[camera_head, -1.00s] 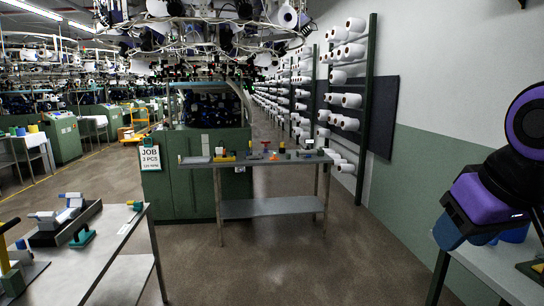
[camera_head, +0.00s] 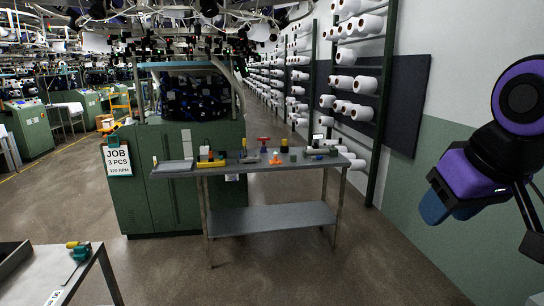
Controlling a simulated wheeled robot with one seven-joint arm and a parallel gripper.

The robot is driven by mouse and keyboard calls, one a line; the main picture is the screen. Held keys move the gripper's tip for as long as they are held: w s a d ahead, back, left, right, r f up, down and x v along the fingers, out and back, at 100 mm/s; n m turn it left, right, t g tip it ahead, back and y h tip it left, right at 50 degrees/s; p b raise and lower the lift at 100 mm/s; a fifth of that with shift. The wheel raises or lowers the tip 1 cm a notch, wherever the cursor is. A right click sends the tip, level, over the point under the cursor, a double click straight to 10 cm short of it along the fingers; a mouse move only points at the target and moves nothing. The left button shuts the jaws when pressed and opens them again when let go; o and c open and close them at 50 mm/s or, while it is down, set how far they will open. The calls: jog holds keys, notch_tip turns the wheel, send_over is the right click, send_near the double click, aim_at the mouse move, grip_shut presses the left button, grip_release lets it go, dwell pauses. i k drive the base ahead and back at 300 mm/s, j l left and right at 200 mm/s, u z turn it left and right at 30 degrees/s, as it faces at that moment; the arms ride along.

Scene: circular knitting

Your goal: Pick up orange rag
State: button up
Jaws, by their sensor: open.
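A small orange item (camera_head: 275,158) lies on the grey top of the workbench (camera_head: 172,170) ahead of me, right of the middle of the top. It is too small to tell for sure whether it is the orange rag. My arm, purple and black with a blue part, fills the right side of the view, well apart from the bench. Its gripper fingers cannot be made out in the picture.
A red-handled tool (camera_head: 263,142), a yellow and black item (camera_head: 211,160) and a grey tray (camera_head: 174,165) share the bench. A green cabinet (camera_head: 135,200) stands behind it. Another table (camera_head: 62,275) is at lower left. Floor (camera_head: 350,270) ahead is clear.

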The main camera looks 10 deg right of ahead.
aim_at(274, 161)
jog(key=i, duration=0.9)
jog(key=i+u, duration=0.1)
jog(key=i, duration=0.8)
jog(key=i+j, duration=0.15)
jog(key=i, duration=0.35)
jog(key=i+j+z, duration=0.1)
jog(key=i, duration=0.4)
jog(key=i+j, duration=0.2)
jog(key=i, duration=0.25)
jog(key=i+j, duration=0.2)
jog(key=i, duration=0.3)
jog(key=l+z, duration=0.05)
